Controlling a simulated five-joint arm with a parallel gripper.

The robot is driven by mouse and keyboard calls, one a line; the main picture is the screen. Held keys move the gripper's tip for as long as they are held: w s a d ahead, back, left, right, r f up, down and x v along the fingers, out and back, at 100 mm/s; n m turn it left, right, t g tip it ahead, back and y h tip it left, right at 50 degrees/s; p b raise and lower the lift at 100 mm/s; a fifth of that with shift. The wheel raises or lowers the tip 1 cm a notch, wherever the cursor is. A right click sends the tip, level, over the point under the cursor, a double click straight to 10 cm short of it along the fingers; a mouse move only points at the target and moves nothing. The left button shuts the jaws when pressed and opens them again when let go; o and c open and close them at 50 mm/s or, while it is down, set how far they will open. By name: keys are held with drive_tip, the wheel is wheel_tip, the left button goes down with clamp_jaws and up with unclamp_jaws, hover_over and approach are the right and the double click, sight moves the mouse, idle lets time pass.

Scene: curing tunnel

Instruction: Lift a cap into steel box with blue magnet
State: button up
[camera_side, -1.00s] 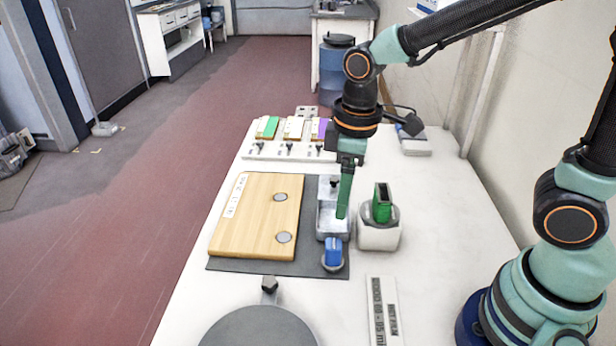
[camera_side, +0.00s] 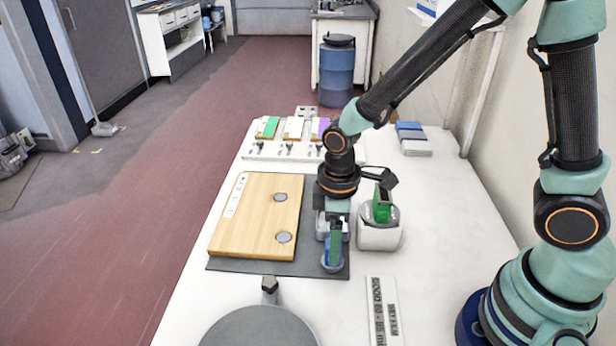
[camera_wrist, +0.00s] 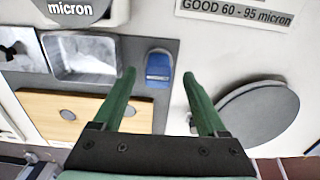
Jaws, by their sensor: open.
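The wooden board (camera_side: 258,215) lies on a dark mat and holds two round grey caps, a far cap (camera_side: 280,197) and a near cap (camera_side: 284,237). The blue magnet (camera_wrist: 158,66) stands upright on a small round base at the box's near end. My gripper (camera_wrist: 159,77) is open, its green fingers either side of the magnet in the wrist view.
A white gauge holder (camera_side: 379,232) with a green piece stands right of the box, close to my gripper. A round grey plate (camera_side: 260,328) with a knob and a printed label strip (camera_side: 382,310) lie at the front.

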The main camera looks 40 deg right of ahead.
drive_tip(key=shift+w+f, duration=0.1)
drive_tip(key=shift+f, duration=1.65)
drive_tip(key=shift+c, duration=0.3)
clamp_jaws()
drive_tip(key=shift+r, duration=0.15)
wheel_tip(320, 180, up, 19)
drive_tip(key=shift+w+a+f, duration=0.6)
drive_tip(key=shift+w+f, duration=1.25)
drive_tip(key=shift+f, duration=0.9)
drive_tip(key=shift+w+a+f, duration=0.55)
drive_tip(key=shift+w+f, duration=1.25)
drive_tip(key=shift+f, duration=1)
drive_tip(key=shift+w+a+f, duration=0.6)
drive_tip(key=shift+w+f, duration=1.25)
drive_tip(key=shift+f, duration=0.9)
